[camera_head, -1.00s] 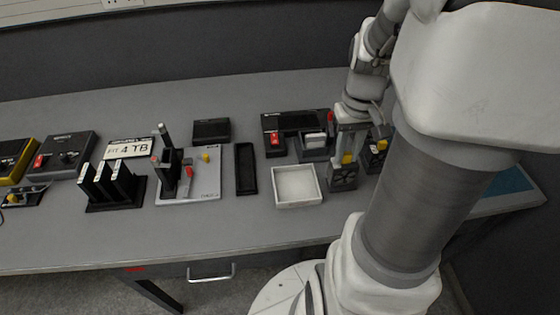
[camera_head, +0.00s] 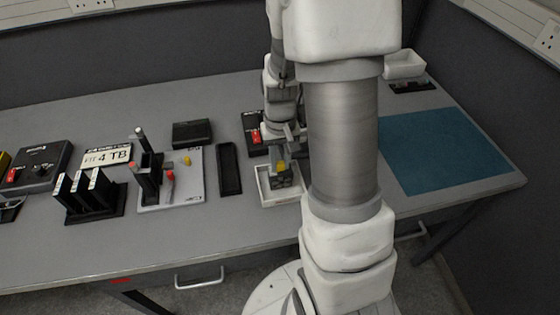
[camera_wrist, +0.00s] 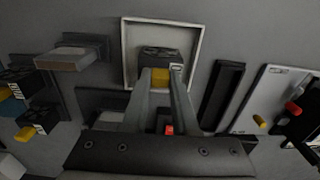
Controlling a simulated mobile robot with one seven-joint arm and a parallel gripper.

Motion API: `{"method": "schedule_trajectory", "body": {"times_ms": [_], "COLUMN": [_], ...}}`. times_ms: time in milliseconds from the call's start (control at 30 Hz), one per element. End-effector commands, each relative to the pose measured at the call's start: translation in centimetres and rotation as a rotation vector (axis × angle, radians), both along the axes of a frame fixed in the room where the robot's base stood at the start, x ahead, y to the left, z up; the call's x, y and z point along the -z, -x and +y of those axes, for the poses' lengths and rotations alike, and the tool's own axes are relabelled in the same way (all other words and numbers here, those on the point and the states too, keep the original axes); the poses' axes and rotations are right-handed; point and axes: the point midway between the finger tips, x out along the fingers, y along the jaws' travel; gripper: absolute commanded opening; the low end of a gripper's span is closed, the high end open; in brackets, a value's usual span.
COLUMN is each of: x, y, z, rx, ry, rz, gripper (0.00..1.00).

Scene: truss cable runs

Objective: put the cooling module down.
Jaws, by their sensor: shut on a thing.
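The cooling module (camera_head: 282,180) is a dark block with a fan face and a yellow tab. My gripper (camera_head: 281,160) is shut on its yellow tab and points down. The module is at the white square tray (camera_head: 265,198); I cannot tell whether it touches the tray floor. In the wrist view the module (camera_wrist: 158,54) shows within the outline of the tray (camera_wrist: 127,50), between my gripper's fingertips (camera_wrist: 161,76). My arm covers part of the tray's surroundings in the head view.
A narrow black tray (camera_head: 229,170) lies left of the white tray. A grey board (camera_head: 185,190) with upright parts stands further left, then a rack of black modules (camera_head: 90,195). A box with a red switch (camera_head: 252,122) is behind. A clear blue mat (camera_head: 445,150) lies right.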

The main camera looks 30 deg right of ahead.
Motion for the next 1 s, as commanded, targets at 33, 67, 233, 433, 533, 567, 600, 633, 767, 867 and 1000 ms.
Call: {"method": "schedule_trajectory", "body": {"times_ms": [33,67,233,433,533,567,600,633,767,867,1000], "x": [0.19,0.15,0.12,0.79,0.85,0.82,0.82,0.82,0.81,0.81,0.59], "y": [-0.02,-0.04,-0.04,-0.04,-0.03,-0.03,-0.02,-0.02,-0.02,-0.02,-0.02], "z": [-0.02,-0.02,-0.03,-0.04,-0.04,-0.04,-0.04,-0.04,-0.04,-0.04,-0.04], "rx": [0.000,0.000,0.001,0.001,0.001,0.001,0.001,0.001,0.001,0.001,0.001], "ry": [0.000,0.001,0.001,0.001,0.001,0.001,0.001,0.001,0.001,0.001,0.001], "rz": [-0.001,-0.002,-0.002,-0.002,-0.002,-0.002,-0.002,-0.002,-0.002,-0.002,-0.002], "gripper": [0.00,0.00,0.00,0.00,0.32,0.38,0.45,0.50,0.57,0.57,0.57]}}
